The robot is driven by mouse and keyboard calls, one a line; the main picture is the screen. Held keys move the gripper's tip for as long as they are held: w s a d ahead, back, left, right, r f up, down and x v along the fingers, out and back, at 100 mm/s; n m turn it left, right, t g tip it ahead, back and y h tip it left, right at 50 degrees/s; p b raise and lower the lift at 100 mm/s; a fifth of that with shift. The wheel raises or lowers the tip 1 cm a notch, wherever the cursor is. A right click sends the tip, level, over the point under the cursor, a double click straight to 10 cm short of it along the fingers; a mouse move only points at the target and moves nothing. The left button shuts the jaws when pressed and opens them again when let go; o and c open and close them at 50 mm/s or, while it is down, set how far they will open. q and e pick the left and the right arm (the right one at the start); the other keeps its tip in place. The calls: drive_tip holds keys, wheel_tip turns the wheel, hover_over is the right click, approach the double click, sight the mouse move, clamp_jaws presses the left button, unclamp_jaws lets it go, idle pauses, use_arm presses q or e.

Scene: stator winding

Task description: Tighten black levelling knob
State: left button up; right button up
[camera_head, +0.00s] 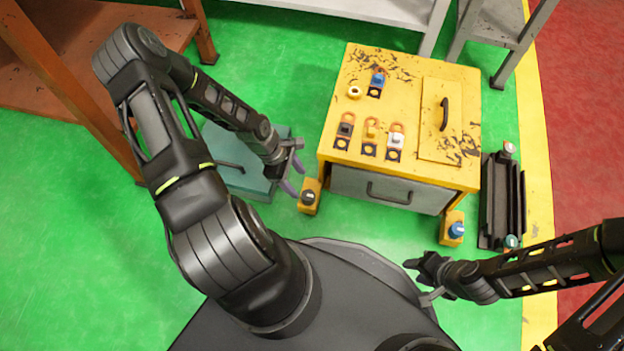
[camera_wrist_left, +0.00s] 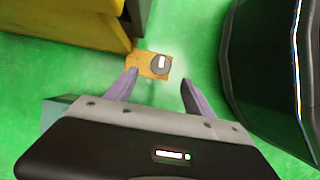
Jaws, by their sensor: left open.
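The black levelling knob (camera_head: 308,197) sits on a small yellow foot (camera_head: 311,183) at the front left corner of the yellow cabinet (camera_head: 400,110). In the left wrist view the black knob (camera_wrist_left: 161,64), with a white bar on top, lies beyond and between the fingertips. My left gripper (camera_head: 295,175) is open and empty, just left of the knob and apart from it; its purple fingers also show in the left wrist view (camera_wrist_left: 157,82). My right gripper (camera_head: 422,279) is near the base at the right, away from the knob; its opening is unclear.
A blue knob (camera_head: 457,230) is on the front right foot. A teal box (camera_head: 245,185) stands on the floor behind my left gripper. A black rack (camera_head: 501,200) stands right of the cabinet. Several coloured knobs or locks sit on the cabinet top. Green floor is clear in front.

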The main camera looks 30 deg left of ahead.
sight(308, 195)
use_arm(q)
drive_tip(key=b+x, duration=0.3)
drive_tip(key=x, duration=0.4)
drive_tip(key=shift+d+f+b, duration=0.25)
drive_tip(key=shift+f+b, duration=0.1)
drive_tip(key=shift+b, duration=0.05)
drive_tip(key=shift+c, duration=0.3)
clamp_jaws()
idle(0.4)
drive_tip(key=shift+w+r+m+p, duration=0.1)
drive_tip(key=shift+m+p, duration=0.2)
drive_tip(key=shift+m, duration=0.1)
